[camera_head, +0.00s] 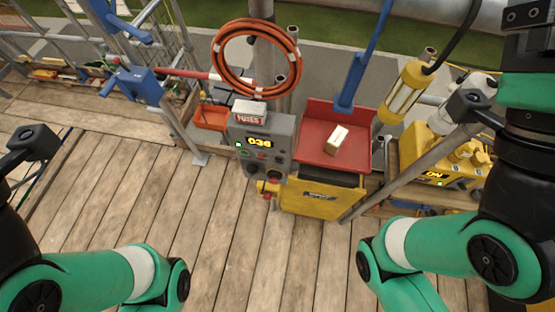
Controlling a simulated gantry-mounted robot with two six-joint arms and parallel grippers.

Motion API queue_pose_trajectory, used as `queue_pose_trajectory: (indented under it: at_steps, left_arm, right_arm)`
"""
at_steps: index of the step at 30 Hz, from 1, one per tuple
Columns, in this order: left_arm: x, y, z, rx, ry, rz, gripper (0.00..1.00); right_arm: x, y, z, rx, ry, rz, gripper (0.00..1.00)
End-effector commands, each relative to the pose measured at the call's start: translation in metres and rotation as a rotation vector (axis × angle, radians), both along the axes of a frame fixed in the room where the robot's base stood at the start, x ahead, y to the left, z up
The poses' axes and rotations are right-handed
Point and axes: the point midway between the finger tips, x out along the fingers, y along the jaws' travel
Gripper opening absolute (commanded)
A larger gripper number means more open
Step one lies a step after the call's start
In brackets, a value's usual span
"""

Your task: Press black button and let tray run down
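A grey control box (282,139) stands on the deck edge near the middle. Its yellow display reads 036, and several small buttons and indicators sit on its face; they are too small for me to tell the black button for certain. To its right is a red tray (313,118) with raised sides, above a yellow front panel (322,199). A small tan and white box (337,140) lies in the tray. My green and black arms show at the lower left and lower right, well apart from the control box. I see neither gripper's fingertips.
A coiled orange hose (256,23) hangs on a pole above the control box. A yellow machine (425,160) stands to the tray's right, with a slanted grey pole between. An orange-red bin (210,117) sits left of the box. The wooden deck (130,175) in front is clear.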

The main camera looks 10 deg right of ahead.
Motion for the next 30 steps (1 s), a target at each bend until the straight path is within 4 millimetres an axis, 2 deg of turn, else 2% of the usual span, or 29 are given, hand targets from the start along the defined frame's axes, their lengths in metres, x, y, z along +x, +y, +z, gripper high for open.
queue_pose_trajectory:
  at_steps: [6, 7, 23, 30]
  left_arm:
    - [0.0, 0.0, 0.0, 0.0, 0.0, 0.0, 1.0]
    - [0.0, 0.0, 0.0, 0.0, 0.0, 0.0, 1.0]
    - [0.0, 0.0, 0.0, 0.0, 0.0, 0.0, 1.0]
    - [0.0, 0.0, 0.0, 0.0, 0.0, 0.0, 1.0]
  right_arm:
    - [0.0, 0.0, 0.0, 0.0, 0.0, 0.0, 1.0]
    - [0.0, 0.0, 0.0, 0.0, 0.0, 0.0, 0.96]
    - [0.0, 0.0, 0.0, 0.0, 0.0, 0.0, 0.01]
    - [0.0, 0.0, 0.0, 0.0, 0.0, 0.0, 0.0]
